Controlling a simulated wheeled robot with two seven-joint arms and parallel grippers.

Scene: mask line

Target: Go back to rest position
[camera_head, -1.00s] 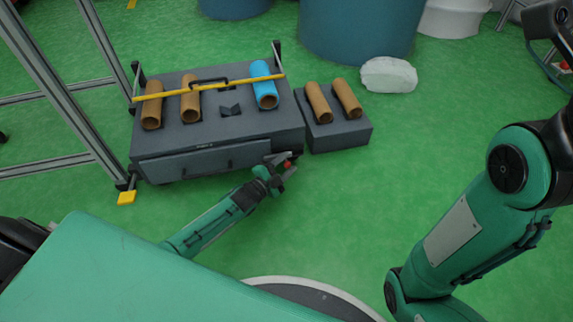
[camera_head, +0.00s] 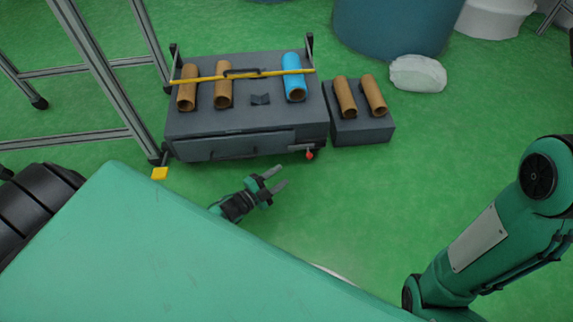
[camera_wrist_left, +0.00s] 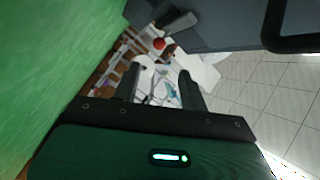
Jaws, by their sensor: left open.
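My left gripper (camera_head: 276,182) is open and empty, low over the green floor in front of the grey box. Its two fingers also show apart in the left wrist view (camera_wrist_left: 160,85), with nothing between them. The grey box (camera_head: 240,118) stands beyond it, with a gap between the two. On the box lie two brown tubes (camera_head: 187,92) (camera_head: 223,90) and a blue tube (camera_head: 293,80), under a yellow bar (camera_head: 200,79). My right arm shows at the right, but its gripper is out of view.
A smaller grey block (camera_head: 360,130) with two brown tubes (camera_head: 345,98) (camera_head: 374,95) stands right of the box. A metal frame (camera_head: 110,85) rises at the left. A white lump (camera_head: 417,74) and a blue drum (camera_head: 390,25) are behind. Green floor is clear at centre right.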

